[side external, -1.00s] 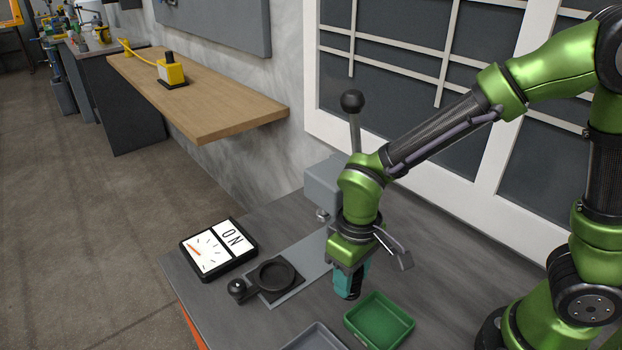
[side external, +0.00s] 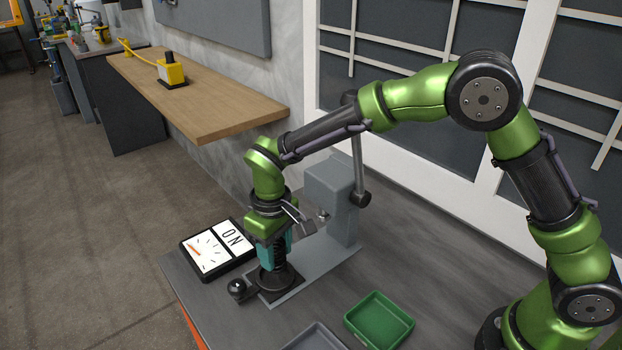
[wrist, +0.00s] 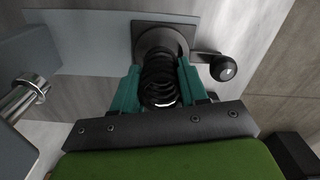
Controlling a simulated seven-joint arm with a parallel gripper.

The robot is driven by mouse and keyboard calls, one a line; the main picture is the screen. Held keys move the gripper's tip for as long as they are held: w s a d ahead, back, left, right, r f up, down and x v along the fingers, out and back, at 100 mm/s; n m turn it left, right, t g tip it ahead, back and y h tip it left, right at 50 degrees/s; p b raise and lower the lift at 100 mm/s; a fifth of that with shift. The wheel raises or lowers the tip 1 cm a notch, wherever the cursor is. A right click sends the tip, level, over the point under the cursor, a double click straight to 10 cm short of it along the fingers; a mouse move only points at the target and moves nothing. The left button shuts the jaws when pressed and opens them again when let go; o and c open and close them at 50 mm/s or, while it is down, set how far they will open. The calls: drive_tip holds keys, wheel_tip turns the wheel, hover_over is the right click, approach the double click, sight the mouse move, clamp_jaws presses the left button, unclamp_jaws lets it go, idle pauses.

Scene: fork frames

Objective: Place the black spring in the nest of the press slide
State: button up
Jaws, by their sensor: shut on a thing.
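The black spring (wrist: 160,82) stands between the teal fingers of my gripper (wrist: 158,88) in the wrist view, and the gripper is shut on it. In the side view the spring (side external: 274,276) shows below my gripper (side external: 274,258), upright, with its lower end at the round nest (side external: 292,280) of the press slide. The nest is a dark ring with a ball knob (side external: 238,288) at its left. It also shows behind the spring in the wrist view (wrist: 178,34). I cannot tell whether the spring touches the nest floor.
The grey press (side external: 325,200) with its lever (side external: 358,160) stands right of my gripper. A green tray (side external: 411,325) and a grey tray (side external: 316,338) are at the front. Bare table lies between press and green tray.

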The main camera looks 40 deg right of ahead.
drive_tip(key=shift+w+a, duration=0.1)
drive_tip(key=shift+w, duration=0.15)
drive_tip(key=shift+f, duration=1.8)
drive_tip(key=o, duration=1.1)
drive_tip(key=shift+f, duration=0.15)
wheel_tip(320, 180, up, 12)
drive_tip(key=shift+r, duration=0.2)
